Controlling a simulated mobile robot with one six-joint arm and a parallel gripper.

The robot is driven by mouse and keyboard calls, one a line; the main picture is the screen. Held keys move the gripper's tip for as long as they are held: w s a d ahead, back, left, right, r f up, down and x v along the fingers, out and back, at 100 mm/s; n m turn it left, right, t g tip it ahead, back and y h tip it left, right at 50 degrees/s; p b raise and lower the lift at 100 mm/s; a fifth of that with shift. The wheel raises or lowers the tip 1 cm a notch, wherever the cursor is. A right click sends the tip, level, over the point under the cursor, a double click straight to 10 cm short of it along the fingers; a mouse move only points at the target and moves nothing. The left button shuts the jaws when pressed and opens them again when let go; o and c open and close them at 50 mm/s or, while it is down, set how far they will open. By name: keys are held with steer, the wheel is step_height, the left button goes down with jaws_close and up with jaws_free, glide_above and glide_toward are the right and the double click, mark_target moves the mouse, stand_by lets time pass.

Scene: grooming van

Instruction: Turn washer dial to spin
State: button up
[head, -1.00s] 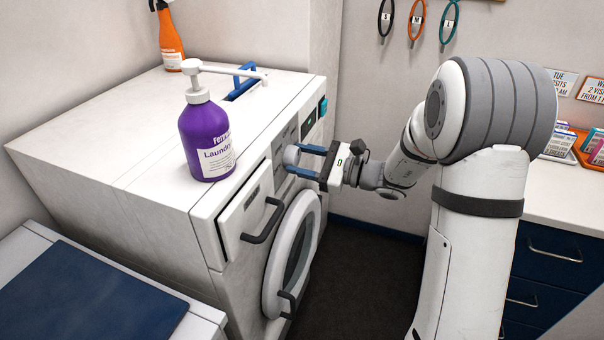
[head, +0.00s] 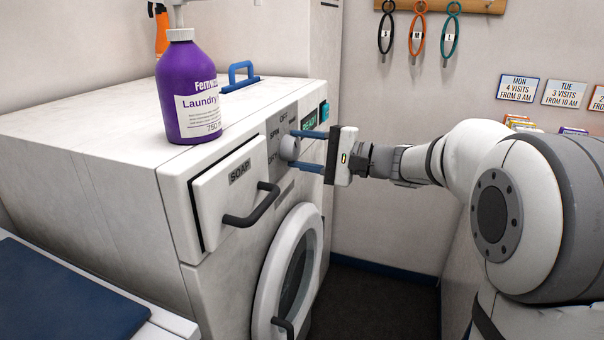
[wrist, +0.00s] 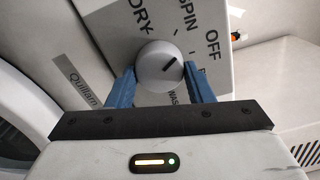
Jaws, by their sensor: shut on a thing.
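The washer (head: 110,135) stands at left, its front facing right. Its round pale dial (head: 289,148) sits on a grey panel with SPIN, OFF and DRY labels. My gripper (head: 297,150) is shut on the dial, with one blue finger above it and one below. In the wrist view the dial (wrist: 158,67) lies between both blue fingers of my gripper (wrist: 159,76). Its dark mark points up and right, roughly between SPIN and OFF; I cannot tell exactly which it lines up with. The WASH label is partly hidden by the fingers.
The soap drawer (head: 235,190) and round door (head: 290,270) are below and left of the dial. Dark floor (head: 385,300) lies open in front.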

steer(key=shift+f+n+b, duration=0.1)
steer(key=shift+n+b, duration=1.2)
steer(key=shift+b, duration=0.5)
steer(key=o, duration=1)
steer(key=v, duration=0.8)
steer(key=shift+p, duration=0.45)
steer(key=shift+a+r, duration=0.1)
steer(key=shift+r, duration=0.15)
